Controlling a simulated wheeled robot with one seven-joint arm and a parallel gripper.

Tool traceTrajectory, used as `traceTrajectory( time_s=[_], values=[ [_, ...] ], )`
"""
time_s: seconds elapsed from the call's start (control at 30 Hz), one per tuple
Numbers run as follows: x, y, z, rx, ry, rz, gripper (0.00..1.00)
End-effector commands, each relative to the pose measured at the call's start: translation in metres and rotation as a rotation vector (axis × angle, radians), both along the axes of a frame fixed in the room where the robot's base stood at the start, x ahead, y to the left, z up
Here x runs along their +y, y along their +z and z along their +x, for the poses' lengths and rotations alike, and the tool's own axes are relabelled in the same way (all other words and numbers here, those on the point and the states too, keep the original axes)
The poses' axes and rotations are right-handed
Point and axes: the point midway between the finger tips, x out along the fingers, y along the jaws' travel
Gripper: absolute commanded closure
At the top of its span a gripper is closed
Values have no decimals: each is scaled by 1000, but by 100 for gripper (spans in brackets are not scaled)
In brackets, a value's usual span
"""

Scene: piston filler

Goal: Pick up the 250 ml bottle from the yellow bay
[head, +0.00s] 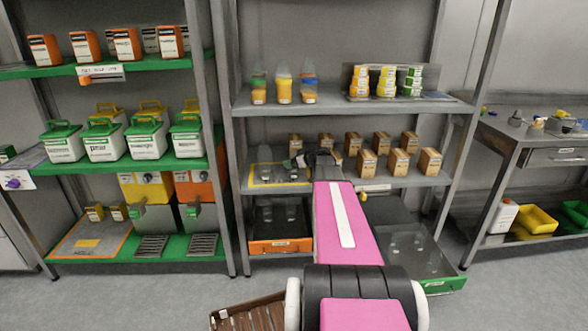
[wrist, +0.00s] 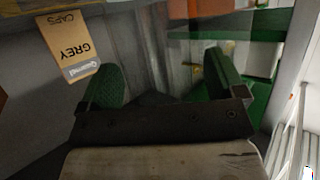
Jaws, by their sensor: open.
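The yellow bay (head: 258,183) is a yellow-edged area at the left of the middle shelf in the head view. Small clear or greyish bottle shapes (head: 289,170) stand in it; their sizes cannot be read. My gripper (head: 312,160) is at the end of my pink arm, just right of the yellow bay at shelf height. In the wrist view my gripper (wrist: 163,82) has its two green fingers spread wide. Pale, see-through vertical shapes show between and beyond the fingers; I cannot tell whether a bottle is among them.
A box marked GREY CAPS (wrist: 70,45) is close to the left finger. Brown boxes (head: 398,162) stand right of my arm on the same shelf. The upper shelf (head: 335,106) holds coloured bottles and stacked tubs. An orange-fronted tray (head: 280,246) is below.

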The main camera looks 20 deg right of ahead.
Motion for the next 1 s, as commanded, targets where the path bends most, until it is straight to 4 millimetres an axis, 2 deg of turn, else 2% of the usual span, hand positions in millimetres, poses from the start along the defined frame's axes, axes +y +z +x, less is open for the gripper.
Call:
traceTrajectory(
  time_s=[0.03, 0.07, 0.2, 0.67, 0.97, 1.0],
  values=[
    [0, 0, 0, 0, 0, 0, 11],
    [0, 0, 0, 0, 0, 0, 18],
    [0, 0, 0, 0, 0, 0, 63],
    [0, 5, 0, 0, 0, -1, 65],
    [0, 38, -1, -2, 0, -1, 65],
    [-5, 37, -10, 0, -2, -1, 65]
  ],
)
